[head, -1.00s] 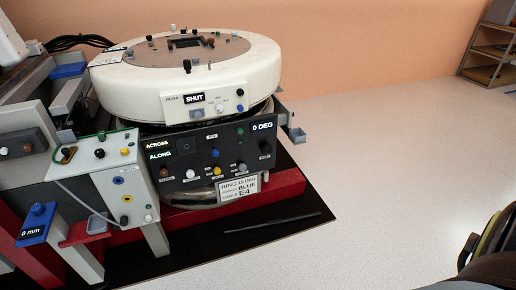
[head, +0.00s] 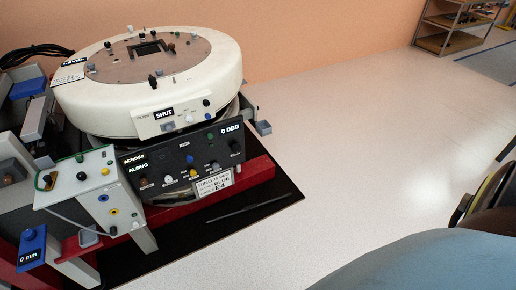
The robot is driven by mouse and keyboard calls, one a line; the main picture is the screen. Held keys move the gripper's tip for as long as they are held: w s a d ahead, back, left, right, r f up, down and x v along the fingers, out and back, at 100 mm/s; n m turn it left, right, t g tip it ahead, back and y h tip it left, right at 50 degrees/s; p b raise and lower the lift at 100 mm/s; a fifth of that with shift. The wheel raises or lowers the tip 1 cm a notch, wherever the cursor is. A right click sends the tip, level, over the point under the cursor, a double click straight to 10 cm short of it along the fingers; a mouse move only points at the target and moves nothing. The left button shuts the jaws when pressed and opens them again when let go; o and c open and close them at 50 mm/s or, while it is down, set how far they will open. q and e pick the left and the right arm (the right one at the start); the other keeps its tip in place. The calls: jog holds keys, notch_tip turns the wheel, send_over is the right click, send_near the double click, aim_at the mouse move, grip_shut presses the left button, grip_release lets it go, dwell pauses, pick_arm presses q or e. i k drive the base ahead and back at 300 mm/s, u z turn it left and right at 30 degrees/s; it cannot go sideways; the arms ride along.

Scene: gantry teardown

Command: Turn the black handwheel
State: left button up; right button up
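No part is clearly recognisable as a black handwheel. A black knob (head: 236,147) sits at the right end of the dark control panel (head: 163,164), below the "0 DEG" display (head: 231,129). It is small, and I cannot tell whether it is the handwheel. The panel is under a large cream ring housing (head: 95,103) with a "SHUT" display (head: 163,113). Neither of my grippers is in view.
A white box with knobs (head: 80,188) and a blue block reading "0 mm" (head: 33,245) stand at the left. A dark rod (head: 245,209) lies on the black mat (head: 185,238). Pale floor (head: 350,150) is open to the right; shelves (head: 450,25) stand far back.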

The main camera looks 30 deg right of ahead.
aim_at(235, 148)
jog(key=z, duration=1.2)
jog(key=i, duration=1.15)
jog(key=u, duration=1.45)
